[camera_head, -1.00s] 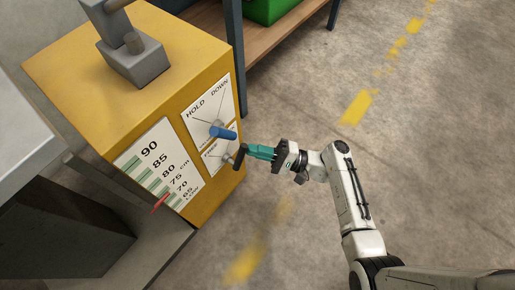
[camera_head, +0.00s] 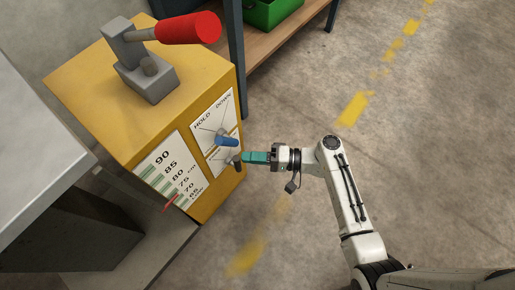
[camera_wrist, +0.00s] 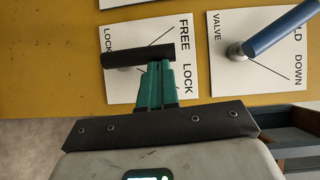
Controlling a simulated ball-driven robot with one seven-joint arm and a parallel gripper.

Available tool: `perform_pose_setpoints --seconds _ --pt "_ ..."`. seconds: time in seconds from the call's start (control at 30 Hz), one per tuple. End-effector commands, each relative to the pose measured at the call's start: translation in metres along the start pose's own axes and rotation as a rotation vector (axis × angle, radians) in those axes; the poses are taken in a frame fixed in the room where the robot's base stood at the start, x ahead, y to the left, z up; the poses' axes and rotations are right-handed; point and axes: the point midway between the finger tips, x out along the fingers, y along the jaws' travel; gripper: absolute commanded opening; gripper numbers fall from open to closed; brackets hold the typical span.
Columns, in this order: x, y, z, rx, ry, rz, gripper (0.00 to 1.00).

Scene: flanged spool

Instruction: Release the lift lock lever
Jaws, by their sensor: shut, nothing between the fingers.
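The lock lever has a black bar handle (camera_wrist: 138,55) in front of a small white card marked FREE and LOCK. In the wrist view the handle lies crosswise, its left end near the LOCK word. In the head view the black lever (camera_head: 237,160) sticks out low on the yellow cabinet's panel. My gripper (camera_wrist: 155,66) has its teal fingers together with nothing between them. The tips meet the lower edge of the handle near its right end; I cannot tell if they touch. In the head view my gripper (camera_head: 244,158) is right beside the lever.
A blue valve lever (camera_wrist: 280,30) sits close to the right in the wrist view. The yellow cabinet (camera_head: 90,85) carries a red-handled lever (camera_head: 188,28) on top and a height scale (camera_head: 172,172). A shelf with a green bin (camera_head: 272,12) stands behind. Floor at right is clear.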

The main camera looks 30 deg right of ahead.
Motion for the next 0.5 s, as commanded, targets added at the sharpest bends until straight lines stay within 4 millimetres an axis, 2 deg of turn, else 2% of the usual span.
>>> perform_pose_setpoints --seconds 0.03,0.1,0.5 --pt "0.002 -0.008 0.003 -0.035 -0.004 0.024 0.0" --pt "0.004 -0.01 0.006 -0.09 -0.004 0.059 0.0" --pt "0.015 -0.012 0.022 -0.33 -0.002 0.22 0.0"
